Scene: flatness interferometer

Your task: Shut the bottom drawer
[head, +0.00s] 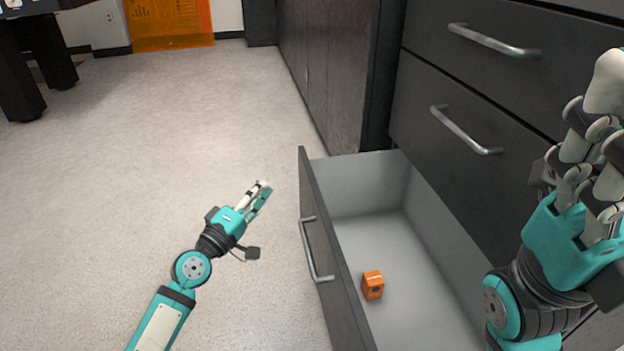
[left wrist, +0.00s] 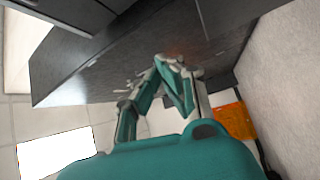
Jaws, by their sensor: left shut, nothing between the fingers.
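The bottom drawer (head: 338,285) is pulled well out of the dark cabinet at the right in the head view. Its front panel faces left and has a silver bar handle (head: 312,250). An orange block (head: 372,286) lies inside on the grey drawer floor. My left gripper (head: 264,187) is shut and empty, over the floor to the left of the drawer front in the picture, apart from it. Its fingers also show in the left wrist view (left wrist: 172,62), before dark furniture panels. My right gripper (head: 603,85) is above the drawer's right side; its finger opening is unclear.
Two upper drawers with silver handles, one above (head: 495,41) and one below (head: 466,131), are closed. The pale floor (head: 180,120) left of the drawer is clear. An orange panel (head: 168,22) and dark table legs (head: 22,75) are far back.

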